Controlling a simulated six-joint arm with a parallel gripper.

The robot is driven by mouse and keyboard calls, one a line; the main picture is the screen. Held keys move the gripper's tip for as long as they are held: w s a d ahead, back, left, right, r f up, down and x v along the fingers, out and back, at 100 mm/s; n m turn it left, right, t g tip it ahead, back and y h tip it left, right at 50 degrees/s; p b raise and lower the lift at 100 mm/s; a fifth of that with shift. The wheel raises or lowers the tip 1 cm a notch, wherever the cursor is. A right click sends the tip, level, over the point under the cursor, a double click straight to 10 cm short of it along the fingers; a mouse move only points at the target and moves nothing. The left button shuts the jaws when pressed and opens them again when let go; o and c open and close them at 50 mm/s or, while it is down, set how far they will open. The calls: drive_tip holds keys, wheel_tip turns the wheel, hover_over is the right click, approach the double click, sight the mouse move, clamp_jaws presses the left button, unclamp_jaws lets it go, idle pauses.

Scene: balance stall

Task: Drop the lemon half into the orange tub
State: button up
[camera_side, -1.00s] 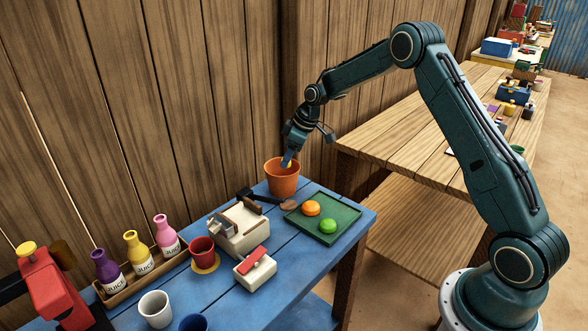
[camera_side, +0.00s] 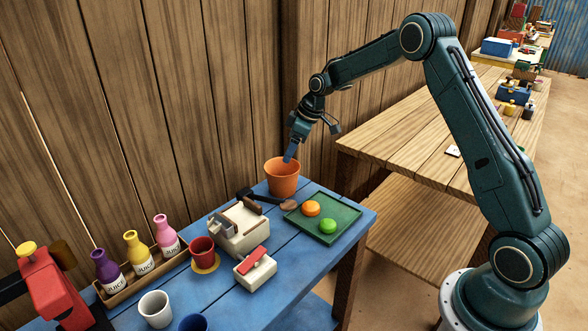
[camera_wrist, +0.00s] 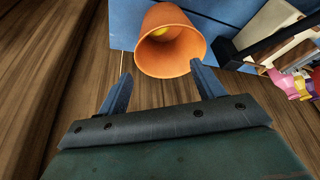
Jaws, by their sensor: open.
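The orange tub (camera_side: 282,180) stands upright at the far end of the blue table, near the wooden wall. In the wrist view the tub (camera_wrist: 150,58) shows its open mouth, and a yellow lemon half (camera_wrist: 166,32) lies inside it. The tub's wall hides the lemon half in the side view. My gripper (camera_side: 289,156) is just above the tub's rim. In the wrist view my gripper (camera_wrist: 158,80) has its two blue fingers spread wide with nothing between them, near the tub's mouth.
A green tray (camera_side: 341,215) with an orange half (camera_side: 311,208) and a lime half (camera_side: 327,226) sits right of the tub. A dark-handled tool (camera_side: 265,198) lies close in front of it. A cream juicer (camera_side: 238,230), bottles and cups stand nearer the camera.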

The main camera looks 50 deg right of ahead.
drive_tip(key=v, duration=1.1)
drive_tip(key=s+a+r+m+h, duration=0.1)
drive_tip(key=s+a+r, duration=0.4)
drive_tip(key=s, duration=0.3)
drive_tip(key=s+a+r+m, duration=0.2)
drive_tip(key=s+a+r, duration=0.4)
drive_tip(key=s, duration=0.2)
drive_tip(key=s+a+f+m+t, duration=0.1)
drive_tip(key=s+a, duration=0.1)
drive_tip(key=s, duration=0.8)
drive_tip(key=s+a+f+m+h, duration=0.1)
drive_tip(key=s+f+m, duration=0.1)
drive_tip(key=s, duration=0.8)
drive_tip(key=shift+s+a+f+t, duration=0.25)
drive_tip(key=shift+a+f+t, duration=0.05)
drive_tip(key=shift+a+t, duration=0.1)
